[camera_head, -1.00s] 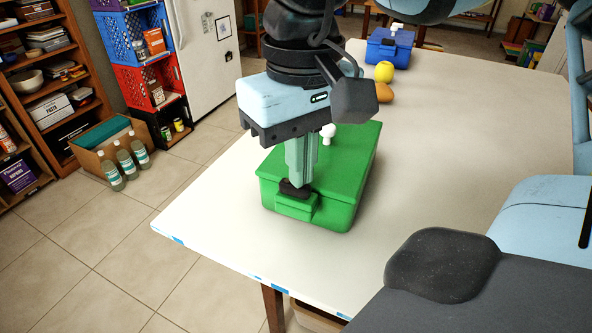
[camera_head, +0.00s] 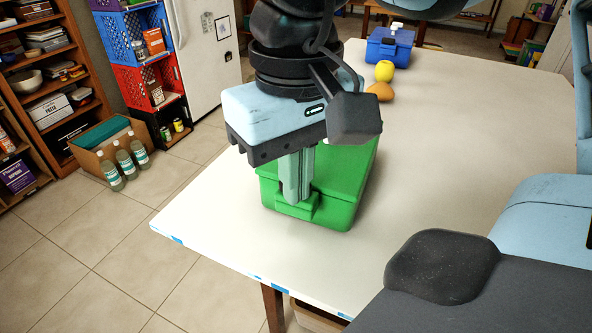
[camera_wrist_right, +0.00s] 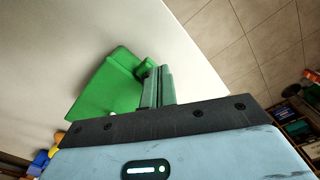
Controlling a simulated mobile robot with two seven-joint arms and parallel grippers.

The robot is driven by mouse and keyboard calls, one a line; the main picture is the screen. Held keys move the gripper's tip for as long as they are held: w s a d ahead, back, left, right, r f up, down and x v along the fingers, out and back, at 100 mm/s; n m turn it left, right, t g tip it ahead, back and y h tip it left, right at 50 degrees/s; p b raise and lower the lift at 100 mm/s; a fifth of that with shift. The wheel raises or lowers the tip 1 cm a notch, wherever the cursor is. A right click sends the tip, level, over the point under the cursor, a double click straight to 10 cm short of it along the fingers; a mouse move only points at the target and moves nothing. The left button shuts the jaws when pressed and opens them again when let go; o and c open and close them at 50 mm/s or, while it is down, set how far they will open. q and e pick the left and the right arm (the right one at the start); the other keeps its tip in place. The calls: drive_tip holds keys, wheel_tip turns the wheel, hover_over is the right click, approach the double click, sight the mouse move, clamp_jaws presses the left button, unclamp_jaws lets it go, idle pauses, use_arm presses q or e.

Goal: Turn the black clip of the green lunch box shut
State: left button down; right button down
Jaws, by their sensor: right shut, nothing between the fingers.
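The green lunch box (camera_head: 341,182) stands closed on the white table near its front left corner. It also shows in the right wrist view (camera_wrist_right: 105,88). A green latch block (camera_head: 297,208) juts from its front side. I cannot make out the black clip now; my right gripper's fingers stand in front of that spot. My right gripper (camera_head: 296,198) points down at the front edge of the box, fingers together and empty. Its fingertips (camera_wrist_right: 160,70) show beside the latch in the right wrist view; whether they touch it I cannot tell. My left gripper is not in view.
A blue lunch box (camera_head: 388,50), a yellow fruit (camera_head: 384,71) and an orange-brown rounded item (camera_head: 380,91) are at the back of the white table (camera_head: 450,150). The table right of the green box is clear. Crates, shelves and bottles stand on the floor at left.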

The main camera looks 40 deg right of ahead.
drive_tip(key=shift+s+a, duration=0.1)
drive_tip(key=shift+a, duration=0.05)
drive_tip(key=shift+f+b, duration=0.5)
drive_tip(key=shift+f, duration=0.05)
idle(0.5)
drive_tip(key=shift+w+d, duration=0.25)
drive_tip(key=shift+d, duration=0.55)
drive_tip(key=shift+w+d, duration=0.25)
drive_tip(key=shift+d, duration=0.55)
idle(1.9)
drive_tip(key=shift+w+d, duration=0.7)
drive_tip(key=shift+w, duration=0.15)
idle(1.5)
drive_tip(key=shift+s+d, duration=0.2)
drive_tip(key=shift+s, duration=0.15)
drive_tip(key=shift+r, duration=0.1)
